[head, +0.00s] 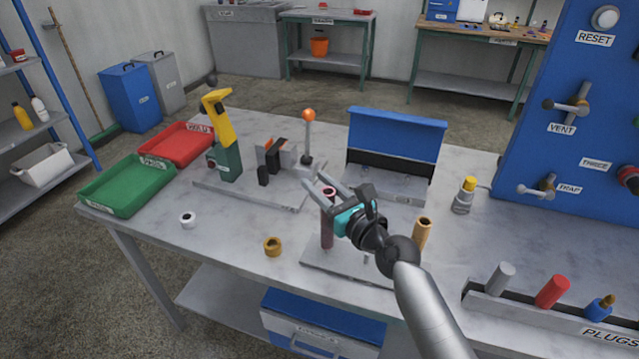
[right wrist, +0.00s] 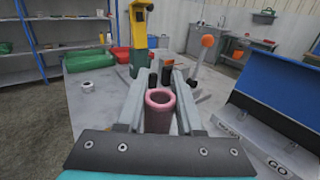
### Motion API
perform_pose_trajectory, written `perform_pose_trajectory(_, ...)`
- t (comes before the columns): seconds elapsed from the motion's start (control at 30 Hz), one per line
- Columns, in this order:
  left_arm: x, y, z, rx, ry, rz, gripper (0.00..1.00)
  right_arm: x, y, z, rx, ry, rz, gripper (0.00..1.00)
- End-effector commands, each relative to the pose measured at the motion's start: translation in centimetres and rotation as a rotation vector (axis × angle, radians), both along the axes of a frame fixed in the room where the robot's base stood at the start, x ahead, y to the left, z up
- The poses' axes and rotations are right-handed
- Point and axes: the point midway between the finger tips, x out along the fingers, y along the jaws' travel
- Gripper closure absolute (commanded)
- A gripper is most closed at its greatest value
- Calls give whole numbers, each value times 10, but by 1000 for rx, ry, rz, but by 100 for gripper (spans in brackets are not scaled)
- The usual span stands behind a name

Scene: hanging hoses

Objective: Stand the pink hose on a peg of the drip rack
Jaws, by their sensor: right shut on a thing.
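The pink hose (head: 327,225) is a short, dark pink tube, upright in the head view. My right gripper (head: 326,191) is shut on its upper part. In the right wrist view the hose's open round top (right wrist: 160,98) shows between the two fingers. The drip rack (head: 325,266) is a flat grey plate near the table's front edge, with a small peg (head: 366,259) showing. The hose's lower end is over the plate's left part; I cannot tell whether it is around a peg or touching the plate. My left gripper is not in view.
A tan hose (head: 422,233) stands upright right of my gripper. A brass ring (head: 272,246) and a white ring (head: 187,219) lie to the left. Behind are a yellow-and-green tool (head: 222,135) and a blue-topped fixture (head: 397,130). A plug holder (head: 520,312) is at the right front.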

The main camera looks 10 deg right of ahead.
Motion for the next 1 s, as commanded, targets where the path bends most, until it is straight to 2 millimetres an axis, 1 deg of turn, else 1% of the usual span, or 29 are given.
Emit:
perform_pose_trajectory(0.87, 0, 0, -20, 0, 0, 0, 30, 0, 0, -23, 1, 0, 0, 100)
perform_pose_trajectory(0.9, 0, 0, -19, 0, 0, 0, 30, 0, 0, -23, 0, 0, 0, 62)
perform_pose_trajectory(1.0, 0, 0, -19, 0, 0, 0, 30, 0, 0, -22, 1, 0, 0, 51)
